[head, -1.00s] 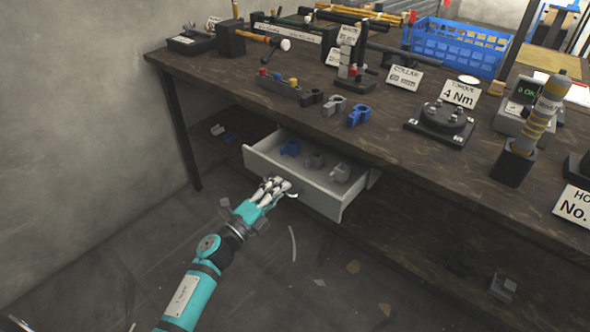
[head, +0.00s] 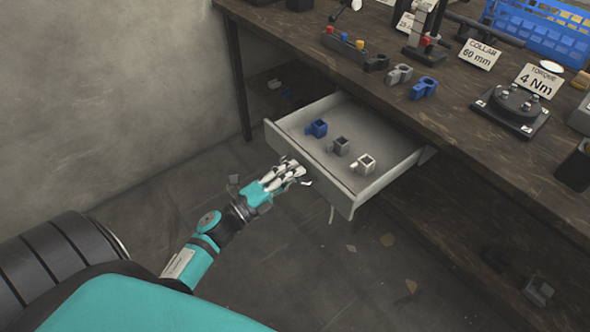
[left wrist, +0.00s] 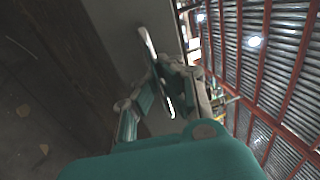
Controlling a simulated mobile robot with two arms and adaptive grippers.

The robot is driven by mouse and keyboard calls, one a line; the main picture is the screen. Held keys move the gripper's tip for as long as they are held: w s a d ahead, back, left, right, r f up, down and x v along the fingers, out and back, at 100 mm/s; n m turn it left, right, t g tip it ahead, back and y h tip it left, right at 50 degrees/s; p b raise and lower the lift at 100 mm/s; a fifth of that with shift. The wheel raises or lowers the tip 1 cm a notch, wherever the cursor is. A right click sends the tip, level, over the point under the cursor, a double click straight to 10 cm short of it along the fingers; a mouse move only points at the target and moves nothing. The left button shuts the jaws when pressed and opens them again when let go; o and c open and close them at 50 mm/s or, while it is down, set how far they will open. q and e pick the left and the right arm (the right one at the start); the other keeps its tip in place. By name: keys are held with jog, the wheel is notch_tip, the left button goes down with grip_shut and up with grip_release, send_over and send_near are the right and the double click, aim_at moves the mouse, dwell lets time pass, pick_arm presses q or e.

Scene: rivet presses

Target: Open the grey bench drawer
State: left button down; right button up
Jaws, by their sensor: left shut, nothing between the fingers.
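The grey bench drawer (head: 394,147) stands well out from under the bench in the head view. Its bare interior floor shows around several small parts: a blue one (head: 316,128), a dark grey one (head: 341,146) and a pale grey one (head: 364,164). My left gripper (head: 293,174) is shut and empty, with its fingers close against the outside of the drawer front. The fingers also show in the left wrist view (left wrist: 165,78), beside a pale panel. My right gripper is not in view.
The dark wooden bench (head: 400,109) carries blue and grey clamps, signs, a torque fixture (head: 510,108) and a blue crate (head: 540,30). A wall stands left. The floor before the drawer holds only flat scraps (head: 388,240). A grey part (head: 538,291) lies under the bench.

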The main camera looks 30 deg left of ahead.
pick_arm(q)
jog(key=c, duration=2)
grip_release()
jog(key=o, duration=0.3)
jog(key=shift+s, duration=0.1)
jog(key=v, duration=1.1)
jog(key=shift+s+a+f, duration=0.1)
jog(key=shift+s+a, duration=0.05)
jog(key=shift+s, duration=0.25)
